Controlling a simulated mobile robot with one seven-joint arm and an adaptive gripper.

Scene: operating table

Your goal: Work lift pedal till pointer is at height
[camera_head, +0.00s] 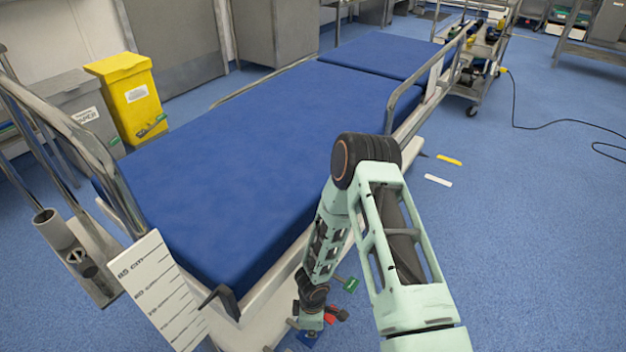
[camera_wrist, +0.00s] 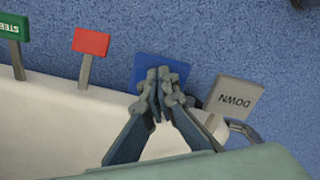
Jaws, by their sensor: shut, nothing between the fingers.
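The operating table (camera_head: 265,115) has a blue mattress. A white height scale (camera_head: 158,290) marked in cm stands at its near left corner. A black pointer-like bracket (camera_head: 222,298) is on the table's near end, just right of the scale; the mark it meets is not readable. In the wrist view, a blue pedal (camera_wrist: 148,70) lies behind my gripper (camera_wrist: 160,84). My gripper is shut and empty, its fingertips over the blue pedal; I cannot tell whether they touch it.
A yellow bin (camera_head: 130,95) is behind the table. The floor to the right is mostly open, with a black cable (camera_head: 560,122).

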